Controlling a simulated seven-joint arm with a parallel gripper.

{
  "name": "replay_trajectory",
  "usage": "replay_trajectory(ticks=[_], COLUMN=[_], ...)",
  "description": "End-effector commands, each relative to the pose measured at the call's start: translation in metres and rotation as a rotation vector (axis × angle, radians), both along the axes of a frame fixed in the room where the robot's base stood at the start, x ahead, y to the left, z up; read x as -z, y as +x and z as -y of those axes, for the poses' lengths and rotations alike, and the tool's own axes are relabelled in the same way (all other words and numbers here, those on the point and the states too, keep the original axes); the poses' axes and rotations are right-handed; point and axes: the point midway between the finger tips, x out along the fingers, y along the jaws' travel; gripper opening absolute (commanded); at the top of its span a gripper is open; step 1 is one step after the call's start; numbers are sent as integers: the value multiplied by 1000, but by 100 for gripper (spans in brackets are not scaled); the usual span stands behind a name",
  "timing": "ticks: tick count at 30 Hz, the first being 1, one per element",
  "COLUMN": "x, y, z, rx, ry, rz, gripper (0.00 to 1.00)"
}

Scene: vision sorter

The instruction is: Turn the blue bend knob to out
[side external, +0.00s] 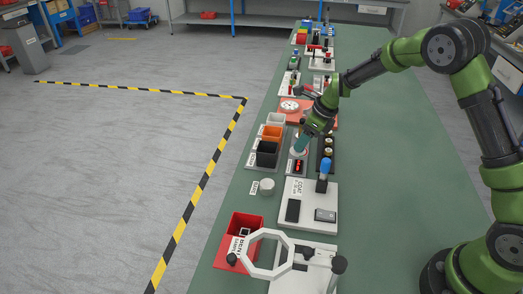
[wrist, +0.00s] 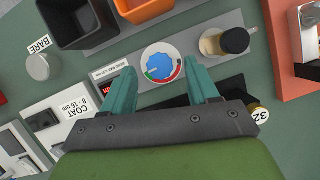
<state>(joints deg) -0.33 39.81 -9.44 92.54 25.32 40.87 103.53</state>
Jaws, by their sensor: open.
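The blue knob (wrist: 160,60) sits on a round white dial with a green and red arc, on a grey panel (wrist: 205,42) in the wrist view. A light mark on the knob points to the lower left, near the green part of the arc. The dial's lettering is too small to read. My gripper (wrist: 161,75) is open and empty, with one teal finger on each side of the dial in the picture. I cannot tell whether the fingertips reach down to the knob. In the side external view my gripper (side external: 299,147) is low over the panel and hides most of the knob.
Black (side external: 267,154) and orange (side external: 272,133) bins stand left of my gripper. A red bin (side external: 240,232) is in front. The bench's right side (side external: 390,200) is clear.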

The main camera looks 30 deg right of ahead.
Motion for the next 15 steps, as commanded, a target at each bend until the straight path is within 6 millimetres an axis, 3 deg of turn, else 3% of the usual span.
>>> replay_trajectory(ticks=[5, 15], x=[14, 15], y=[5, 6], z=[-3, -3], rx=[2, 1], ry=[1, 1], rz=[0, 1], gripper=[59, 56])
